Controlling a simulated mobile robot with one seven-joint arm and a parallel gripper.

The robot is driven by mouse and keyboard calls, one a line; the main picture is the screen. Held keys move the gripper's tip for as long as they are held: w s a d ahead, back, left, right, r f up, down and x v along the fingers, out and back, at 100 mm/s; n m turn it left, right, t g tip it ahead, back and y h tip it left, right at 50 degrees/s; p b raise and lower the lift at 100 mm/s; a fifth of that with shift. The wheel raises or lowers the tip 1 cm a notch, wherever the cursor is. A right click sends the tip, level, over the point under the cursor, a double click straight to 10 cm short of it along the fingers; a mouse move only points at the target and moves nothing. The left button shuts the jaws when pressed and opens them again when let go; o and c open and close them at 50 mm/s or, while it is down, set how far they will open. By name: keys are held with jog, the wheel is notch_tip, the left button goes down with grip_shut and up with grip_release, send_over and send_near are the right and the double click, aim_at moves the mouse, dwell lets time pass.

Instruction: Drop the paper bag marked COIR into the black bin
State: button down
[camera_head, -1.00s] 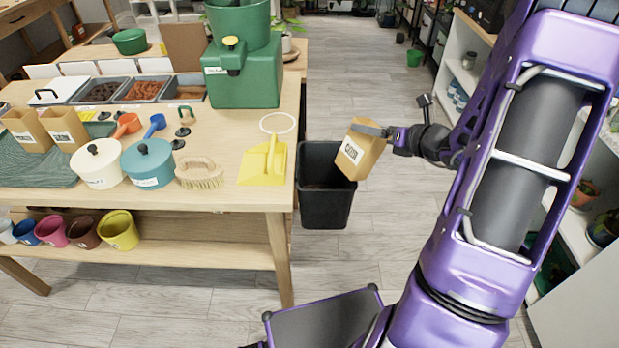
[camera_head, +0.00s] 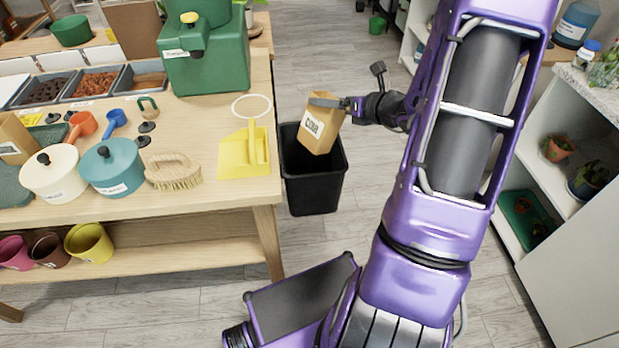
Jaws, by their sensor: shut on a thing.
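A tan paper bag (camera_head: 321,123) with a white label hangs in my gripper (camera_head: 328,102), tilted. The label's word is small, but looks like COIR. My gripper is shut on the bag's upper part, coming in from the right. The black bin (camera_head: 314,191) stands on the floor just right of the wooden table. In the picture the bag overlaps the bin's opening, with its lower end over the rear and middle of the mouth. The exact height above the rim cannot be told. The bag hides part of the bin's inside.
The wooden table (camera_head: 120,212) holds a yellow dustpan (camera_head: 237,160), a brush (camera_head: 174,172), teal and cream pots, and a green dispenser (camera_head: 208,62) near its right edge. White shelves (camera_head: 548,185) stand at right. Grey floor is clear behind the bin.

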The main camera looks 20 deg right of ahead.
notch_tip(320, 180, down, 2)
jog(key=shift+f+b, duration=0.25)
jog(key=shift+b, duration=0.4)
grip_release()
jog(key=shift+r, duration=0.1)
jog(key=p+v, duration=0.2)
jog(key=v, duration=1.5)
jog(key=shift+d, duration=0.15)
